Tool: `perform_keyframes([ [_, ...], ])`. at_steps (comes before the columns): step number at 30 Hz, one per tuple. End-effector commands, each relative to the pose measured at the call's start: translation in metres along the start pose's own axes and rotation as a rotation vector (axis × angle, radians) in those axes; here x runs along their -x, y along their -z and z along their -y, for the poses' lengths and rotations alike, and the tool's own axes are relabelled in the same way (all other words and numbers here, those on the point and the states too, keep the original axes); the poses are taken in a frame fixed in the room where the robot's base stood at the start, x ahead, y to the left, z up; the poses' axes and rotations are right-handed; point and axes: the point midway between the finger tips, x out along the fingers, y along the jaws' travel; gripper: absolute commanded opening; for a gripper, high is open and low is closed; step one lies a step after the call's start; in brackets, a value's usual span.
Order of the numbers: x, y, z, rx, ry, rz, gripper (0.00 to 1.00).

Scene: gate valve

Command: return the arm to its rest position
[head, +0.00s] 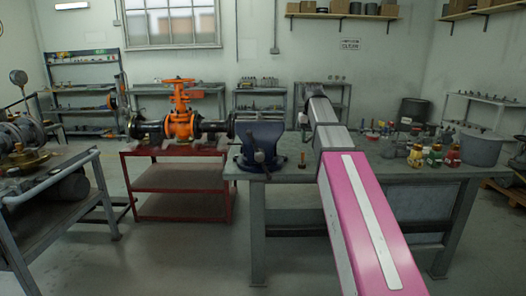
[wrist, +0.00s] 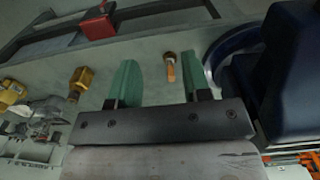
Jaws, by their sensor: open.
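My arm reaches forward over the grey workbench (head: 290,175) in the head view, with its pink and white links in front. The gripper itself cannot be made out there, hidden at the arm's far end. In the wrist view my gripper (wrist: 158,68) shows two green fingers spread apart with nothing held between them. A small brass-coloured piece with a round head (wrist: 170,66) shows beyond the fingers, near the right one, apart from them as far as I can tell. A similar small piece (head: 302,160) stands on the bench in the head view.
A blue vise (head: 259,145) stands on the bench left of my arm; its blue body (wrist: 290,65) is close right of the fingers. An orange gate valve (head: 180,122) sits on a red cart (head: 175,178). Small bottles (head: 435,157) and a grey pot (head: 478,148) stand right.

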Motion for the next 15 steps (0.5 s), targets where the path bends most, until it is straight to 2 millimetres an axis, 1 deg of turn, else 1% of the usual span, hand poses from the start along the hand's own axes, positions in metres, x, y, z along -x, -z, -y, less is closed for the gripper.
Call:
perform_keyframes([
  [2, 0.000, 0.000, 0.000, 0.000, 0.000, 0.000, 0.44],
  [8, -0.020, -0.003, 0.000, 0.000, 0.000, 0.000, 0.44],
  [11, -0.031, -0.005, 0.000, 0.000, 0.000, 0.002, 0.44],
  [15, -0.051, -0.008, 0.000, 0.000, 0.000, 0.002, 0.44],
])
